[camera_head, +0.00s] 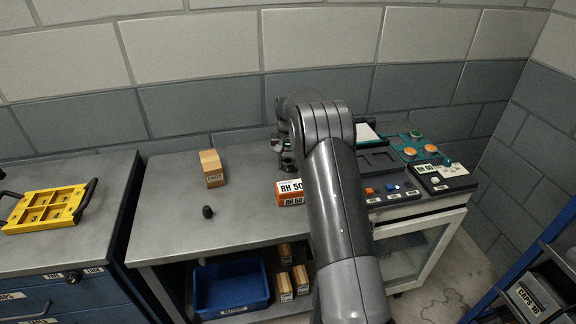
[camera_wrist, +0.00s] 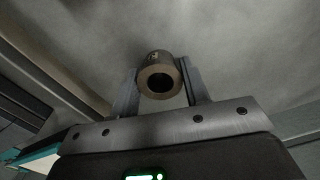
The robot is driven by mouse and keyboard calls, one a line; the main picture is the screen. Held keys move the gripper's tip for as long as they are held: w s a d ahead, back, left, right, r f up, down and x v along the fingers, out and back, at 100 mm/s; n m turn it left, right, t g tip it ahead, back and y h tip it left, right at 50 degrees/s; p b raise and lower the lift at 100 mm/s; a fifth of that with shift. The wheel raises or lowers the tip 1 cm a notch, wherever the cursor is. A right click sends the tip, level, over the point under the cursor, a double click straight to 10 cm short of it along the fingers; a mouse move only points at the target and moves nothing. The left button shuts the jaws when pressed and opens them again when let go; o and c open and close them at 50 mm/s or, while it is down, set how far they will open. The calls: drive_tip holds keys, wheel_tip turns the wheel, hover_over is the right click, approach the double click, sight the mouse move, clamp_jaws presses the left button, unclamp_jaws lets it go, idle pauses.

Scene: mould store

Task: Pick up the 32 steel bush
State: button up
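A dull brown-grey steel bush (camera_wrist: 160,75), a short cylinder with a dark round bore, sits between the fingers of my gripper (camera_wrist: 160,90) in the wrist view. Both fingers appear to touch its sides, so the gripper looks shut on it. A dark mark shows on its upper side, but I cannot read it. In the head view my gripper (camera_head: 286,160) is over the back of the middle bench, partly behind my arm, and the bush cannot be made out there.
The grey bench (camera_head: 240,226) carries a cardboard box (camera_head: 211,168), a small black piece (camera_head: 207,211) and an orange-white "RH 50" box (camera_head: 291,193). Dark trays with small parts (camera_head: 392,189) lie right of my arm. A yellow carrier (camera_head: 45,207) is far left. The bench's front left is clear.

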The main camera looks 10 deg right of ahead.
drive_tip(key=c, duration=0.7)
drive_tip(key=shift+o, duration=0.2)
drive_tip(key=shift+r, duration=0.15)
